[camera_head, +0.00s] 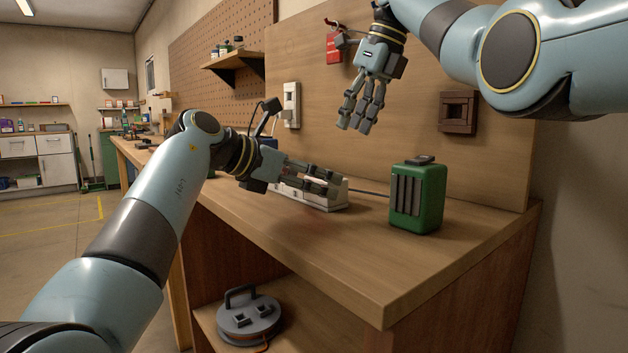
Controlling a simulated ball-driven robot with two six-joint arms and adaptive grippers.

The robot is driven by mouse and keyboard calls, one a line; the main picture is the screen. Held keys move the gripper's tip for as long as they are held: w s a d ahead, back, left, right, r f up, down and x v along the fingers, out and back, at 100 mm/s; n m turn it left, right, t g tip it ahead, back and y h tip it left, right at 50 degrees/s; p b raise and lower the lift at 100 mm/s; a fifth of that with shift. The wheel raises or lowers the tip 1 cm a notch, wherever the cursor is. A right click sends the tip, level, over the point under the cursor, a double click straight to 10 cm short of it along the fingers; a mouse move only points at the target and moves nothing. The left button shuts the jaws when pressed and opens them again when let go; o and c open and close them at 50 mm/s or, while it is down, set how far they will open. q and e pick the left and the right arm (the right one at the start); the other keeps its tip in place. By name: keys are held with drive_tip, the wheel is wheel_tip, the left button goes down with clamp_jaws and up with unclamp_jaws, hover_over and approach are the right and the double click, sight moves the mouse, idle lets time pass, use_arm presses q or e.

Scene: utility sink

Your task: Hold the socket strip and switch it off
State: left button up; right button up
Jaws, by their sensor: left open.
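The white socket strip (326,205) lies on the wooden workbench, with a dark cord running from it to the right. My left gripper (330,181) is open, its fingers pointing right at the strip. The fingers cover part of the strip, and I cannot tell whether they touch it. The strip's switch cannot be made out. My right gripper (355,122) hangs above the bench in front of the back panel, fingers pointing down, clear of the strip. Nothing shows between its fingers, but how far they are open is unclear.
A green box-shaped device (418,197) stands on the bench to the right of the strip. A brown wall socket (458,112) and a white wall switch (291,105) are on the back panel. A grey cable reel (249,318) sits on the lower shelf. The bench front is clear.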

use_arm(q)
drive_tip(key=shift+w+d+f, duration=0.25)
drive_tip(key=shift+w+d, duration=0.05)
drive_tip(key=shift+d, duration=0.15)
